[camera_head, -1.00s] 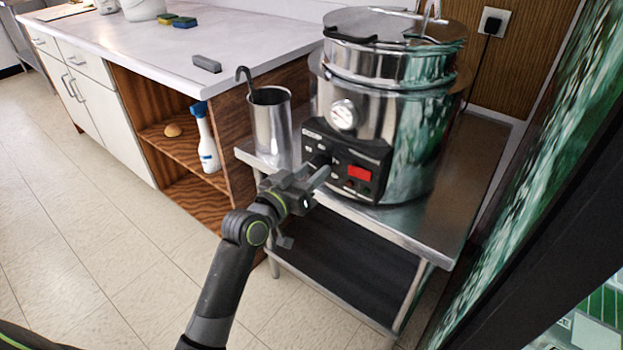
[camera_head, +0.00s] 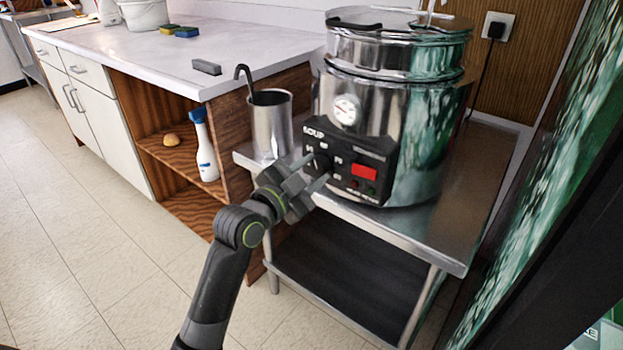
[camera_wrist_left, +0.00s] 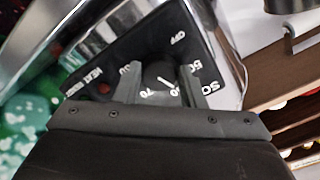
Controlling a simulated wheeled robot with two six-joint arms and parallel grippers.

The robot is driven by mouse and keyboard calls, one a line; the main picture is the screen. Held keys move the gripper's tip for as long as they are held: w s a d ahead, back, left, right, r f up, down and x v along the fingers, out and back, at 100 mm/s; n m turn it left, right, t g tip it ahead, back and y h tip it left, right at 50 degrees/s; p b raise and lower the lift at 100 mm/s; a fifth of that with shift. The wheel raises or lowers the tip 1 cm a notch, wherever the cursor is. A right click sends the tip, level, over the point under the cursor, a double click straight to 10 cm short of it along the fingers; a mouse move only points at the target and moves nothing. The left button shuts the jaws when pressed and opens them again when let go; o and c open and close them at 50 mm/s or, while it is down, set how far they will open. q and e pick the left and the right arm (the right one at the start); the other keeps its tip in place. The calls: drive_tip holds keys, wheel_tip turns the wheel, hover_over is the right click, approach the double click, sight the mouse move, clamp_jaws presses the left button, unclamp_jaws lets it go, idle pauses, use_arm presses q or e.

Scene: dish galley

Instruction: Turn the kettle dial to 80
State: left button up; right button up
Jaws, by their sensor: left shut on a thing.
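The kettle (camera_head: 420,135) is a large shiny metal pot with a black control panel (camera_head: 375,160) on its front. The small black dial (camera_head: 321,163) is at the left of the panel, with printed marks around it. My left gripper (camera_head: 319,169) is at the dial, one finger on each side, shut on it. In the left wrist view the dial (camera_wrist_left: 158,72) sits between the fingers of the gripper (camera_wrist_left: 163,82). Its white pointer line aims toward a partly hidden number beside 70, which looks like 60. A finger partly covers the number on the other side of 70.
The kettle stands on a metal table (camera_head: 480,185) with a lower shelf. A metal cup with a ladle (camera_head: 272,130) stands close left of the panel. A counter (camera_head: 130,55) with shelves and a spray bottle (camera_head: 205,150) is at left. Floor is clear in front.

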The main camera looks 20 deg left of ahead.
use_arm(q)
drive_tip(key=shift+m+b, duration=0.95)
drive_tip(key=shift+m, duration=1.05)
use_arm(e)
drive_tip(key=shift+w+a+r+t, duration=0.2)
drive_tip(key=shift+w+r+t, duration=0.1)
drive_tip(key=shift+r, duration=0.3)
drive_tip(key=shift+w+a+r+t, duration=0.2)
drive_tip(key=shift+r+t, duration=0.1)
drive_tip(key=shift+r, duration=0.35)
use_arm(q)
drive_tip(key=o, duration=1)
drive_tip(key=shift+c, duration=0.2)
drive_tip(key=shift+s+a, duration=0.1)
drive_tip(key=shift+s+a, duration=0.15)
drive_tip(key=shift+s, duration=0.2)
drive_tip(key=p+v, duration=0.3)
drive_tip(key=v, duration=1.3)
drive_tip(key=shift+s, duration=0.25)
use_arm(e)
drive_tip(key=shift+s+d+f+g, duration=0.2)
drive_tip(key=shift+s+f+g, duration=0.05)
drive_tip(key=shift+f, duration=0.3)
drive_tip(key=shift+s+d+f+g, duration=0.2)
drive_tip(key=shift+f+g, duration=0.1)
drive_tip(key=shift+f, duration=0.25)
drive_tip(key=shift+s+d+f+g, duration=0.15)
drive_tip(key=shift+s+f+g, duration=0.1)
drive_tip(key=shift+f, duration=0.3)
